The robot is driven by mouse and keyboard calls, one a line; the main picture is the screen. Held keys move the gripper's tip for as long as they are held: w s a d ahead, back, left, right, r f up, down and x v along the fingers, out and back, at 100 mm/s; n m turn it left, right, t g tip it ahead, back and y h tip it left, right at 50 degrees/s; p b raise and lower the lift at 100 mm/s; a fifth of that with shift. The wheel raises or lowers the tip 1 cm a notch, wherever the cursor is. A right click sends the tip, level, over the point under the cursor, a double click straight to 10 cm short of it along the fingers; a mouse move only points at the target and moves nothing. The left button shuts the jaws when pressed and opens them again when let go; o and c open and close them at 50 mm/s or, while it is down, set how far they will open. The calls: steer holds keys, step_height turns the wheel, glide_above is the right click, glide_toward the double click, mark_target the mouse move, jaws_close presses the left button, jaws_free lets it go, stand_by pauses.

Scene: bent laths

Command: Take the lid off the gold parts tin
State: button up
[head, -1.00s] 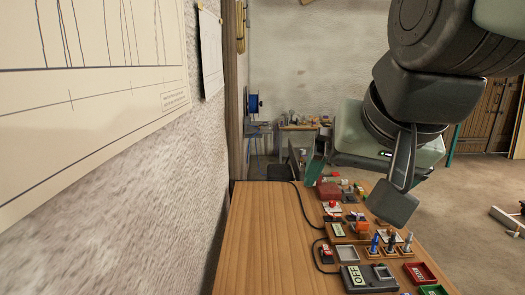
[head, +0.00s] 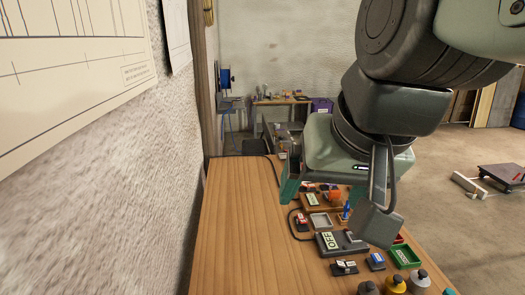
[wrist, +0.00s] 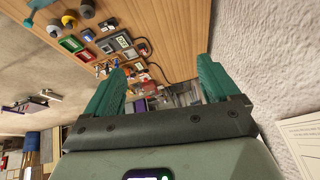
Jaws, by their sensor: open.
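A gold round container (head: 394,286), which looks like the gold parts tin, stands at the bottom edge of the head view with a dark grey knob-like top on it. Its lower part is cut off by the frame. It also shows in the wrist view (wrist: 69,20), at the upper left. My gripper (head: 323,190) is above the far part of the bench, well away from the gold container. In the wrist view my gripper (wrist: 160,78) has its two green fingers wide apart, with nothing between them.
Similar grey containers (head: 419,281) stand beside the gold one. A grey device with a display (head: 342,243), a green tray (head: 404,257) and small parts crowd the bench's right side. The wooden bench (head: 235,235) is bare at left, along the wall.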

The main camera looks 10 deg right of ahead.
steer(key=w+d+f+m+g+h, duration=0.1)
steer(key=w+d+f+m, duration=0.1)
steer(key=w+d, duration=0.15)
steer(key=w+d+f+m+g, duration=0.1)
steer(key=w+d+f+m, duration=0.15)
steer(key=w, duration=0.25)
steer(key=m+g, duration=0.3)
steer(key=m, duration=0.4)
glide_above(398, 278)
step_height(398, 278, down, 26)
steer(key=f, duration=0.4)
steer(key=shift+s+f, duration=0.2)
steer(key=shift+f, duration=0.1)
steer(key=f, duration=0.5)
steer(key=shift+w+d+f, duration=0.1)
steer(key=shift+w+f, duration=0.15)
steer(key=shift+f, duration=0.1)
steer(key=c, duration=1.1)
